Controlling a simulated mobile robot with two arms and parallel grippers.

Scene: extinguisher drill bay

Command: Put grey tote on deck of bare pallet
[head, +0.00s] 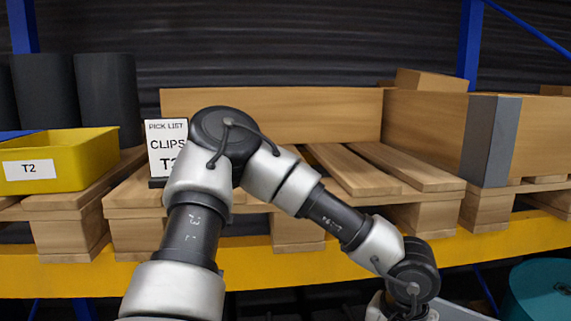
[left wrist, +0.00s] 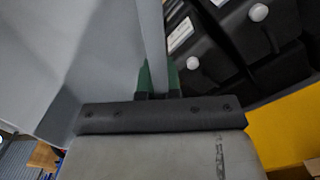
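The grey tote (left wrist: 95,70) fills the left of the left wrist view, and its wall edge runs down between my green fingertips. My left gripper (left wrist: 159,76) is shut on that wall. In the head view a light grey strip of what looks like the tote (head: 462,312) shows at the bottom edge beside my left wrist; the rest is out of frame. My left gripper's fingers are not visible there. The pallet with bare slats (head: 400,165) lies on the shelf behind my left arm, which hides part of its deck. My right gripper is in neither view.
A yellow bin marked T2 (head: 85,160) and a pick list sign (head: 165,140) stand left. Wooden boards (head: 270,105) rise behind the slats; a grey-cornered one (head: 425,130) stands right. A yellow beam (head: 275,262) fronts the shelf. A teal round object (head: 542,292) is lower right.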

